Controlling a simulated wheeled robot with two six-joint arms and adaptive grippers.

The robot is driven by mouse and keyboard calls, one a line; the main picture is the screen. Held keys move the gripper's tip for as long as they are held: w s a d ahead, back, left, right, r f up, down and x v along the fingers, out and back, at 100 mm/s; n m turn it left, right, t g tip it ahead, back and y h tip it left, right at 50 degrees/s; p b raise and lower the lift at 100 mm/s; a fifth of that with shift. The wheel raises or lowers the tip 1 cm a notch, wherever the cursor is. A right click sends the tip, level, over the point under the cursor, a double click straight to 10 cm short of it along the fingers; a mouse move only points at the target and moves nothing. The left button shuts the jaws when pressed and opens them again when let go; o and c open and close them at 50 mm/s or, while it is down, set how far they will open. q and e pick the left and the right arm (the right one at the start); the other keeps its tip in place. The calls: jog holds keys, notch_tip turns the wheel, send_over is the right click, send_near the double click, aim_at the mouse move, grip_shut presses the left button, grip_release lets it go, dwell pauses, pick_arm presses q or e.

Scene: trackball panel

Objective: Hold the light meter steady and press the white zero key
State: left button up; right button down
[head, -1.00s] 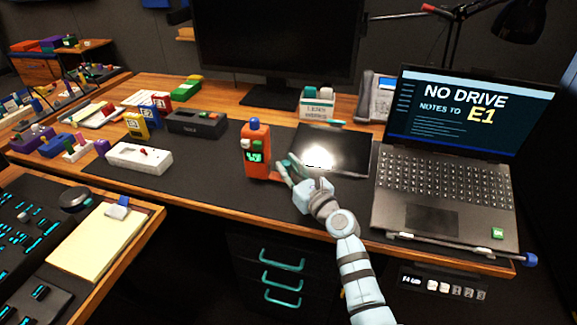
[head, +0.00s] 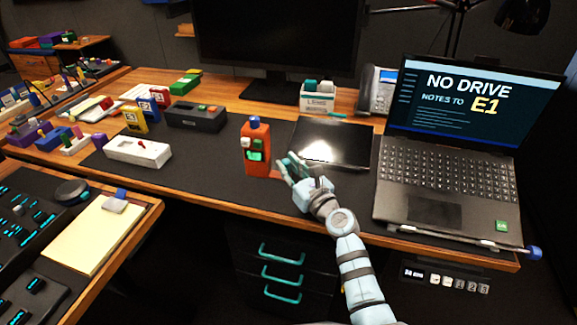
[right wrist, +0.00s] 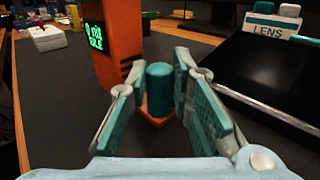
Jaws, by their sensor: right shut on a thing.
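The orange light meter (head: 256,165) stands upright on the dark desk mat, with a blue knob on top. Its face has a lit green display and small keys above it; a pale key (head: 247,142) is at the upper left, too small to identify surely. In the right wrist view the meter's orange body (right wrist: 118,35) rises behind my fingers. My right gripper (head: 287,165) is at the meter's right side, also in the right wrist view (right wrist: 160,75). It is shut on a teal post (right wrist: 159,92) above an orange foot at the meter's base. My left gripper is out of view.
A dark tablet (head: 345,130) lies just right of the meter, and the laptop (head: 440,185) is farther right. A white box (head: 138,150) and a dark grey box (head: 195,118) stand to the left. The mat in front of the meter is clear.

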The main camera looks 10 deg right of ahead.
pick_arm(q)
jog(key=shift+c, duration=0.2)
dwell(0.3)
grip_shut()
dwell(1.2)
